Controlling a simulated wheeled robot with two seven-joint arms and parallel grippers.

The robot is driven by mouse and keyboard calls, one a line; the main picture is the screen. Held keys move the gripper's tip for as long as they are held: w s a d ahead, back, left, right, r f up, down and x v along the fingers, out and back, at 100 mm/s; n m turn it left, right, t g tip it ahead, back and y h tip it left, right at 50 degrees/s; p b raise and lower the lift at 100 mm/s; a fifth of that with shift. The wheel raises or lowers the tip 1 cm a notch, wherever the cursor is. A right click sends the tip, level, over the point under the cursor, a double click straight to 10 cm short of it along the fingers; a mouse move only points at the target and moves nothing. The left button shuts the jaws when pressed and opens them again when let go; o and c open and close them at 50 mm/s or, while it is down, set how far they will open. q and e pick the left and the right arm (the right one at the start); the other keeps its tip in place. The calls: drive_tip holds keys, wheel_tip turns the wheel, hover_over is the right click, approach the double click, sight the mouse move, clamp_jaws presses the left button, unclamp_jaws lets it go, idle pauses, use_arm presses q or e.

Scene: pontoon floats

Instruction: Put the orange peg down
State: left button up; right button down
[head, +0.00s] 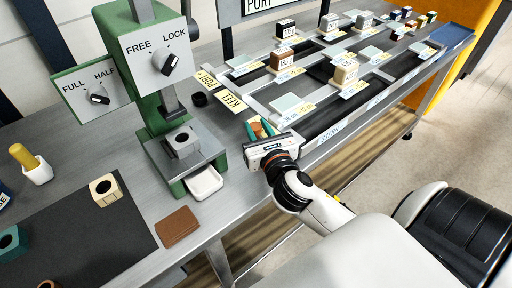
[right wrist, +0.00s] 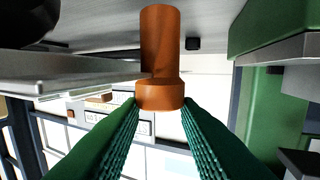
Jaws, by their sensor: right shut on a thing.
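The orange peg (right wrist: 161,48) is a brown-orange cylinder with a wider collar at the end near my fingers. My right gripper (right wrist: 160,105) has green ribbed fingers and is shut on the collar end in the right wrist view. In the head view my right gripper (head: 262,126) is over the grey bench, just right of the green press, with a bit of the orange peg (head: 257,127) between its fingers. I cannot tell whether the peg's far end touches the bench. My left gripper is not in view.
The green press (head: 150,95) stands close left of my right gripper, with a white tray (head: 204,182) at its foot. A brown pad (head: 177,226) and a dark mat (head: 75,235) with holed blocks lie front left. Labelled rails with several blocks fill the right.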

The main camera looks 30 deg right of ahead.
drive_tip(key=shift+f, duration=0.95)
wheel_tip(320, 180, down, 3)
drive_tip(key=shift+r+b, duration=0.15)
drive_tip(key=shift+b, duration=0.4)
drive_tip(key=shift+f, duration=0.35)
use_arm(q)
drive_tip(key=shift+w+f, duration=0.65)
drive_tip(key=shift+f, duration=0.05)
use_arm(e)
drive_tip(key=shift+f, duration=0.1)
